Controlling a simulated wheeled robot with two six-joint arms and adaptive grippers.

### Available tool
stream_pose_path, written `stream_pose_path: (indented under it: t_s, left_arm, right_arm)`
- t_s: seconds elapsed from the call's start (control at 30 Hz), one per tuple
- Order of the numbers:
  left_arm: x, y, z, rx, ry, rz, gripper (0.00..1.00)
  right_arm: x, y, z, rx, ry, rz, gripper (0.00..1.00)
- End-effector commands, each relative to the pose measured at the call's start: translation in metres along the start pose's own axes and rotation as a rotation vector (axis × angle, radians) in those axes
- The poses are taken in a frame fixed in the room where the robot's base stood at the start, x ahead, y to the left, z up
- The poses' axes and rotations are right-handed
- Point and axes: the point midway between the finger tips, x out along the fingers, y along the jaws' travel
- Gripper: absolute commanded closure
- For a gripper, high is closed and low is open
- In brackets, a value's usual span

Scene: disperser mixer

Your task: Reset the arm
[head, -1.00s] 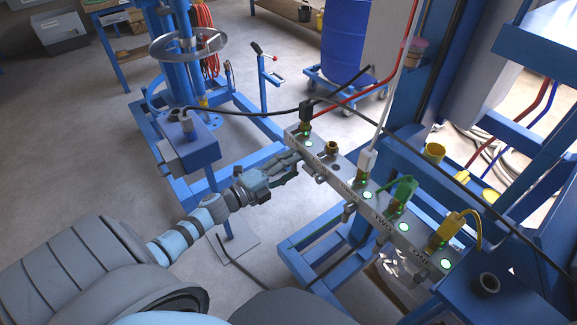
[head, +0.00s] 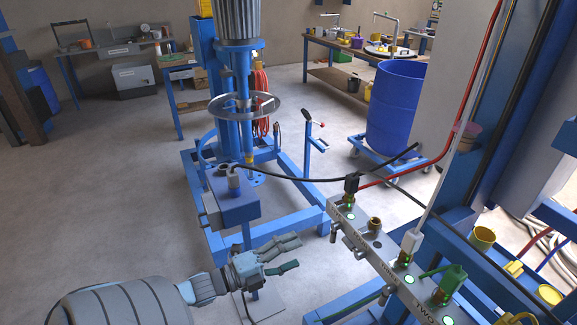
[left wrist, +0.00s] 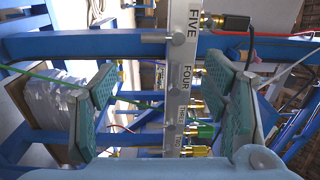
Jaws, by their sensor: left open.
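My left gripper (head: 287,256) is in the lower middle of the head view, its two fingers spread and nothing between them. It is left of the grey manifold bar (head: 363,246) and apart from it. In the left wrist view my left gripper (left wrist: 165,107) shows green-padded fingers wide apart, with the bar, labelled FIVE and FOUR among others, seen between them. My right gripper is not in view.
A blue mixer frame (head: 262,206) with a disc and post stands beyond the gripper. A blue barrel (head: 395,108) is on a dolly behind. Black, red and green plugs and cables attach to the bar. Grey floor on the left is clear.

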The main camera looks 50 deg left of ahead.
Motion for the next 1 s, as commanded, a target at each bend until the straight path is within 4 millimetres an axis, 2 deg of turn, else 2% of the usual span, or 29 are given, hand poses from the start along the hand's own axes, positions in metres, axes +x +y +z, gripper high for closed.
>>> stream_pose_path:
  t_s: [0.13, 0.6, 0.7, 0.77, 0.87, 0.93, 0.97, 1.0]
  left_arm:
    - [-0.009, 0.000, 0.001, 0.002, -0.002, 0.000, 0.32]
    - [-0.008, 0.000, 0.001, -0.001, -0.002, -0.001, 0.32]
    - [-0.008, 0.004, 0.003, -0.074, -0.013, 0.020, 0.32]
    - [-0.013, 0.026, 0.015, -0.179, -0.062, 0.099, 0.32]
    - [-0.045, 0.090, 0.049, -0.364, -0.241, 0.276, 0.32]
    - [-0.087, 0.150, 0.069, -0.533, -0.439, 0.401, 0.32]
    - [-0.108, 0.177, 0.073, -0.610, -0.535, 0.449, 0.32]
    - [-0.138, 0.213, 0.074, -0.711, -0.664, 0.507, 0.32]
  right_arm:
    - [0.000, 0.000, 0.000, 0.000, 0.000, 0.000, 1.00]
    - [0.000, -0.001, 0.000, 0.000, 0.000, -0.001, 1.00]
    - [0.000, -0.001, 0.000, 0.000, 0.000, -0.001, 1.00]
    - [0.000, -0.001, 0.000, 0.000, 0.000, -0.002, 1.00]
    - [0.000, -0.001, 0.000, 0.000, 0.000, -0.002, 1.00]
    - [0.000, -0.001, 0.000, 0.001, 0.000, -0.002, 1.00]
    - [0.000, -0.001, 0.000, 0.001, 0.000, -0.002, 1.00]
    - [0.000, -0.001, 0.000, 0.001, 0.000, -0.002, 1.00]
